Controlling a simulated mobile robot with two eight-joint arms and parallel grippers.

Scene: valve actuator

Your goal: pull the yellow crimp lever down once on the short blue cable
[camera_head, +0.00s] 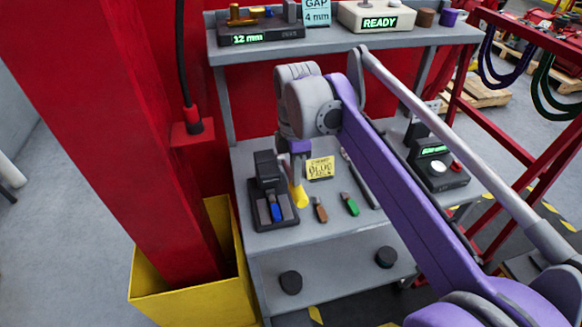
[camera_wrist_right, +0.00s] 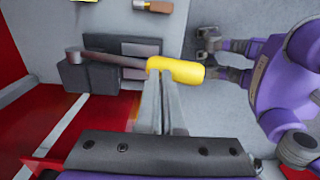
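The yellow crimp lever (camera_head: 299,196) sticks out at the right of the black crimp tool (camera_head: 265,165) on the grey bench. In the right wrist view the yellow lever handle (camera_wrist_right: 180,70) lies across my fingertips, on a dark arm from the tool. My right gripper (camera_head: 297,178) reaches down from above onto the handle. Its fingers (camera_wrist_right: 163,88) are close together and seem to touch the handle, not wrap around it; the exact contact is hidden. The short blue cable (camera_head: 277,210) sits in the tool's base. My left gripper is not in view.
A brown cable piece (camera_head: 320,210) and a green one (camera_head: 349,204) lie right of the lever. A yellow label (camera_head: 320,168) stands behind. A red post (camera_head: 120,130) rises at left. The bench front is clear.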

